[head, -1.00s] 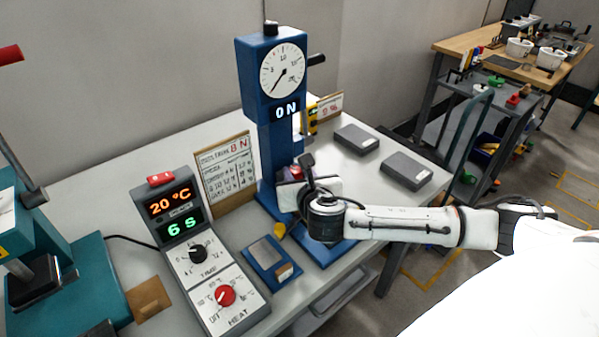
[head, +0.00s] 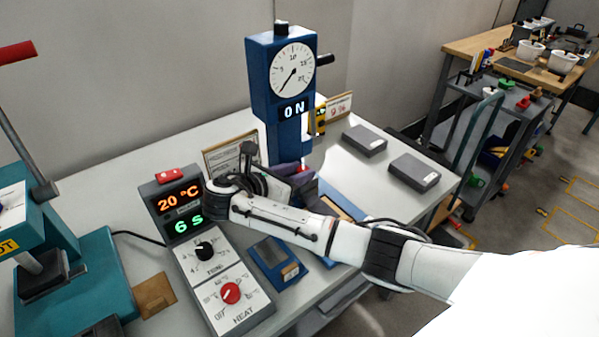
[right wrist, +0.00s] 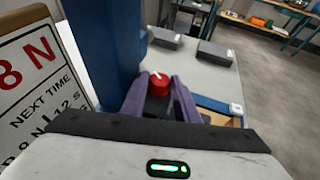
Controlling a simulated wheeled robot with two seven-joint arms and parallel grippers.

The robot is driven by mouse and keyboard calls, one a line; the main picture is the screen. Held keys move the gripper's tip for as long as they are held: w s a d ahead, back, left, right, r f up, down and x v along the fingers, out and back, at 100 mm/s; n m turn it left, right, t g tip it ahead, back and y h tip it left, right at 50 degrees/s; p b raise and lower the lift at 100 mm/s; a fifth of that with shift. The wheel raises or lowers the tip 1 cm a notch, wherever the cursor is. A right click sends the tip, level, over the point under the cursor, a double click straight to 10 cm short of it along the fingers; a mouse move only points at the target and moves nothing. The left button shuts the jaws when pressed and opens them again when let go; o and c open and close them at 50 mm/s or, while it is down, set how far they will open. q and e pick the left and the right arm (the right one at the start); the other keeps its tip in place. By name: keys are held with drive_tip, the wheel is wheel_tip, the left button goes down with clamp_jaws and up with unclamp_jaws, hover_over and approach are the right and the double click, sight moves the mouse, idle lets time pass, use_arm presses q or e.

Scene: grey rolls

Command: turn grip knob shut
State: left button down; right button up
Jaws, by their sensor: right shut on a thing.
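The red grip knob (right wrist: 159,82) with a white mark sits on the blue test stand (head: 268,90), low by its column. My right gripper (right wrist: 160,92) has its two purple fingers on either side of the knob and is shut on it. In the head view my right gripper (head: 300,174) is largely hidden by my wrist, and only a little of the knob shows. The stand's display (head: 293,110) reads 0 N under a round dial (head: 292,70). My left gripper is not in view.
A card (right wrist: 35,85) showing 8 N stands beside the stand. A control box (head: 205,235) showing 20 °C and 6 S is at the front. Two grey blocks (head: 365,140) lie behind at the right. A teal machine (head: 80,290) stands at the left.

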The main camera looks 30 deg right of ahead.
drive_tip(key=shift+w+m+g+h, duration=0.1)
drive_tip(key=shift+m+g+h, duration=0.2)
drive_tip(key=shift+m+g, duration=0.45)
drive_tip(key=o, duration=1.1)
drive_tip(key=shift+n+t, duration=0.35)
